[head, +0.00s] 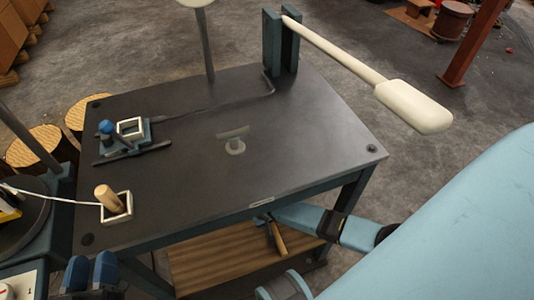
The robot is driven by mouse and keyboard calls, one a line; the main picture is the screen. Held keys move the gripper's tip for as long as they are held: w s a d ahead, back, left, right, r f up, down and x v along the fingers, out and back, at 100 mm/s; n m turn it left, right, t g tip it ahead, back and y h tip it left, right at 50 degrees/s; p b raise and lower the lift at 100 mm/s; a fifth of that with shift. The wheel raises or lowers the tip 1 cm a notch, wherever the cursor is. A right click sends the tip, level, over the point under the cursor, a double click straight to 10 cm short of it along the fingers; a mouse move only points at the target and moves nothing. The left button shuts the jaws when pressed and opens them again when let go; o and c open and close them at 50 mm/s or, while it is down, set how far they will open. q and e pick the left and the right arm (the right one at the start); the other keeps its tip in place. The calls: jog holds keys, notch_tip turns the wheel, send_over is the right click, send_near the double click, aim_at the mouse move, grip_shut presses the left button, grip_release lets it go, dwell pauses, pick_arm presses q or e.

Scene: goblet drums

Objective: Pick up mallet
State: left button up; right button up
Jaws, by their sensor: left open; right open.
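A short tool with a brown wooden handle (278,238), perhaps the mallet, shows below the table's front edge; its head is not clear. My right gripper (268,224) is at the end of the light blue arm, close beside this handle. It is open but small and partly hidden under the table edge, and I cannot tell whether it touches the handle. My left gripper (91,273) is open and empty at the bottom left, in front of the table's near left corner.
The dark table (300,140) is mostly bare. A wooden peg (106,197) leans in a white square holder (120,213). A blue-knobbed fixture (106,130) stands behind it. A cream paddle (412,106) juts from a blue stand (272,45) over the right edge. A wooden shelf (220,262) lies below.

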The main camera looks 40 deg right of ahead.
jog(key=shift+d+f+b, duration=0.15)
jog(key=shift+f+b, duration=0.3)
jog(key=shift+f, duration=0.4)
grip_shut()
pick_arm(q)
jog(key=shift+s+d+r+t+h, duration=0.1)
jog(key=shift+d+r+t+h, duration=0.45)
jog(key=shift+d+r, duration=0.4)
jog(key=shift+a+r, duration=0.1)
jog(key=shift+r, duration=0.05)
pick_arm(e)
jog(key=shift+r, duration=0.15)
